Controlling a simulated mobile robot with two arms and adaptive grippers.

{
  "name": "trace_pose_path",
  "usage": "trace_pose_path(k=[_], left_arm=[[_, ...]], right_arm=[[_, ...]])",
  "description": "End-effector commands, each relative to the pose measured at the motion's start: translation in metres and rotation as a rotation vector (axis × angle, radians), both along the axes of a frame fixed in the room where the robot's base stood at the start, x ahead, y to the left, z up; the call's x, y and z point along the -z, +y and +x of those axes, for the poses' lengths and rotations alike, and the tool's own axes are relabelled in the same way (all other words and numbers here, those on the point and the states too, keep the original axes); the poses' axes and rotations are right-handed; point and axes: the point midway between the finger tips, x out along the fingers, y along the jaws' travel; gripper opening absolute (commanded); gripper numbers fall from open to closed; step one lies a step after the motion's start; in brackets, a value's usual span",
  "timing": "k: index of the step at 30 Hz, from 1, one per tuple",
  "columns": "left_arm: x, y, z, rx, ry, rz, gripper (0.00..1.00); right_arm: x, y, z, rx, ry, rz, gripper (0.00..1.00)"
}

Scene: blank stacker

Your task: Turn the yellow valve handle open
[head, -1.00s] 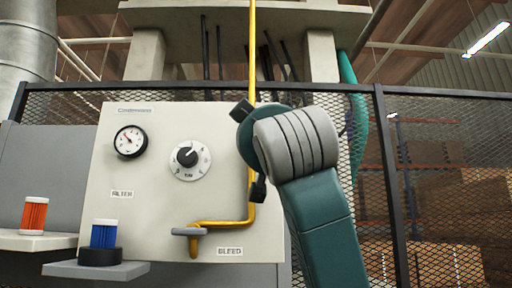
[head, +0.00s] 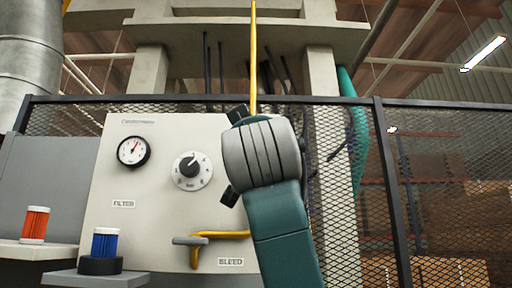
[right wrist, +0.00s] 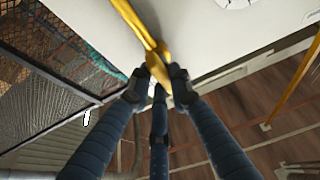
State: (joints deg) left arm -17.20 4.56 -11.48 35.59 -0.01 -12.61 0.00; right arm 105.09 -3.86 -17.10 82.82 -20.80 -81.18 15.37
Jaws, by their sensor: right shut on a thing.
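The yellow valve handle (right wrist: 156,66) shows in the right wrist view between the dark fingertips of my right gripper (right wrist: 158,82), which is shut on it. A yellow pipe runs from it toward the top of that view. In the head view my right gripper (head: 233,155) is at the right side of the pale panel (head: 110,225). Its wrist hides the handle there, and only dark finger parts stick out at its left. The yellow pipe (head: 253,60) comes down from above behind my wrist. Its lower bend (head: 225,234) ends near the BLEED label. My left gripper is not in view.
The panel carries a round gauge (head: 133,151) and a black knob (head: 190,168). An orange filter (head: 35,224) and a blue filter (head: 105,242) stand on shelves at the lower left. A mesh fence (head: 440,180) runs behind on the right.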

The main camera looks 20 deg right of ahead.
Motion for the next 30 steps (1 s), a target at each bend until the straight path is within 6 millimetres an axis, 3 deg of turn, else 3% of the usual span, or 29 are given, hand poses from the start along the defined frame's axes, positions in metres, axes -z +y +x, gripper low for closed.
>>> trace_pose_path(k=[3, 4, 7, 16, 20, 30], left_arm=[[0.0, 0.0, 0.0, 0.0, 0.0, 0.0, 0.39], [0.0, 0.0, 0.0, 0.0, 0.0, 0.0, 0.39], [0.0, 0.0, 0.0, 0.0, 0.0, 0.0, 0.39], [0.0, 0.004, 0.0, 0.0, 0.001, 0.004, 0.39], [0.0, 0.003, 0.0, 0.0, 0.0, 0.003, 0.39], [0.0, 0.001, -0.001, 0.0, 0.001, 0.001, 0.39]], right_arm=[[0.001, 0.0, 0.001, -0.001, 0.002, 0.003, 0.0], [0.001, 0.0, 0.001, -0.001, 0.002, 0.003, 0.21], [0.001, 0.0, 0.001, 0.0, 0.002, 0.001, 0.39], [0.0, 0.0, -0.001, 0.0, 0.0, 0.0, 0.39], [0.004, 0.004, -0.011, -0.002, -0.003, -0.001, 0.39], [0.031, 0.022, -0.072, -0.004, -0.002, 0.0, 0.39]])
